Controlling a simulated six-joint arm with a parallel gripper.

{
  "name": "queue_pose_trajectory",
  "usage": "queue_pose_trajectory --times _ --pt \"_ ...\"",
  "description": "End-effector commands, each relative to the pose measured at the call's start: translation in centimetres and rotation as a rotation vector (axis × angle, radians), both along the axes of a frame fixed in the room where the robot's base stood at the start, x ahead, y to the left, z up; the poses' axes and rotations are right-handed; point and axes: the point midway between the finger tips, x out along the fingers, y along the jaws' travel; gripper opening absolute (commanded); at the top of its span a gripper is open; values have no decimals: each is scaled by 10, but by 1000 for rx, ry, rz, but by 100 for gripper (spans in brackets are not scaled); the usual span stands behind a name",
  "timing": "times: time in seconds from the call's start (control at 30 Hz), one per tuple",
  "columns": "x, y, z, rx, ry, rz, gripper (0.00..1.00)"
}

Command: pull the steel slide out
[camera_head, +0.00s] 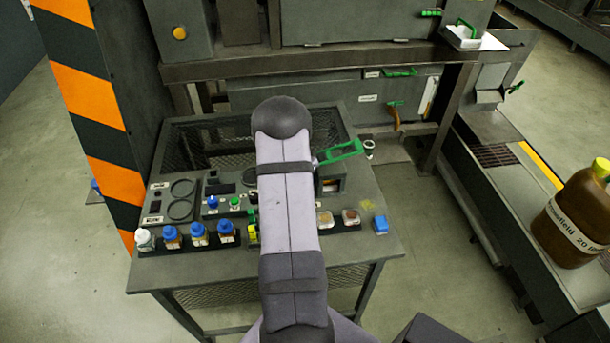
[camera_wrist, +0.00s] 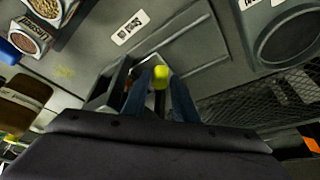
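I cannot tell for certain which part is the steel slide. A green frame-shaped handle (camera_head: 340,152) shows beside my arm in the head view, with a short steel-coloured piece at its left end. In the wrist view, my gripper (camera_wrist: 160,90) has its two dark blue fingers apart. A small yellow-green knob (camera_wrist: 160,76) on a dark stem shows between them, with narrow gaps on both sides. A grey box with a dark opening (camera_wrist: 112,88) lies just left of the fingers. My arm hides the gripper in the head view.
The bench (camera_head: 345,245) carries several small bottles (camera_head: 198,234) along its front left and two sample cups (camera_head: 350,216) at the right. A blue block (camera_head: 381,225) sits near its right edge. A large brown bottle (camera_head: 575,220) stands on the right-hand ledge. Machinery stands behind.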

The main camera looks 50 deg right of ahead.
Motion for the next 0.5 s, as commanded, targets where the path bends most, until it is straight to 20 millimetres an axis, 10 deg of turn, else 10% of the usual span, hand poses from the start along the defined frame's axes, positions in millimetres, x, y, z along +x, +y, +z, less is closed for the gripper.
queue_pose_trajectory --times 0.2,0.5 --pt "0 0 0 0 0 0 0" --pt "11 9 -3 -2 -2 4 0"
